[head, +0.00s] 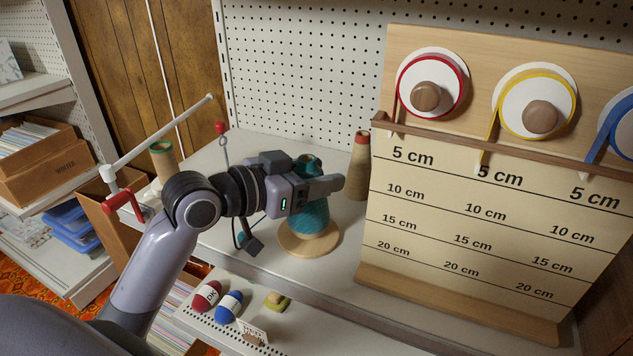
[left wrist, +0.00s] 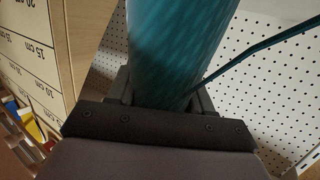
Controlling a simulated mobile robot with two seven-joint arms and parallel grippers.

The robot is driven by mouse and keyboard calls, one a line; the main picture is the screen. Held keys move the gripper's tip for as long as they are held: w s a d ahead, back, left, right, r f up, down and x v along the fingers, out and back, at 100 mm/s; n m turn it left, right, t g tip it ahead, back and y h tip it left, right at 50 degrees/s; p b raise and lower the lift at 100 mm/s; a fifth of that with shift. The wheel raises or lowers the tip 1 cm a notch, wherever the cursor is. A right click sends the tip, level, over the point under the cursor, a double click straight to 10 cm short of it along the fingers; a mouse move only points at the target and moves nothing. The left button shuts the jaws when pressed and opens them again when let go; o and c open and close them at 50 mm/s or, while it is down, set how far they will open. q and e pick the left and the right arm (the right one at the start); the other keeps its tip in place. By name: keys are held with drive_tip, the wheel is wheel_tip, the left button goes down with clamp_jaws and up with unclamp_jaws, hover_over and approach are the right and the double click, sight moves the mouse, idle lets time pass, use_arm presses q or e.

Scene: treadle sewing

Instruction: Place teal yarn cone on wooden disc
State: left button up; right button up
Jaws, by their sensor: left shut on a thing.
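The teal yarn cone (head: 312,219) is upright over the round, pale wooden disc (head: 295,245) on the grey shelf. Its base overlaps the disc in the head view; I cannot tell for sure whether it rests on it or hovers just above. My left gripper (head: 325,186) comes in from the left and is shut on the cone's upper part, hiding some of it. The cone's dark tip shows above the fingers. In the left wrist view the teal cone (left wrist: 178,45) stands between the fingers, with a teal strand running off to the right. My right gripper is not in view.
A brown cone with a red top (head: 359,172) stands behind and right of the disc. A green-topped cone (head: 163,160) stands at the left. A ribbon measuring board (head: 470,215) fills the right. Yarn balls (head: 229,306) lie on the lower shelf. Pegboard (head: 300,70) closes the back.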

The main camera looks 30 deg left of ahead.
use_arm(q)
drive_tip(key=shift+f, duration=0.5)
drive_tip(key=shift+f, duration=0.2)
drive_tip(key=o, duration=1)
drive_tip(key=shift+r, duration=0.1)
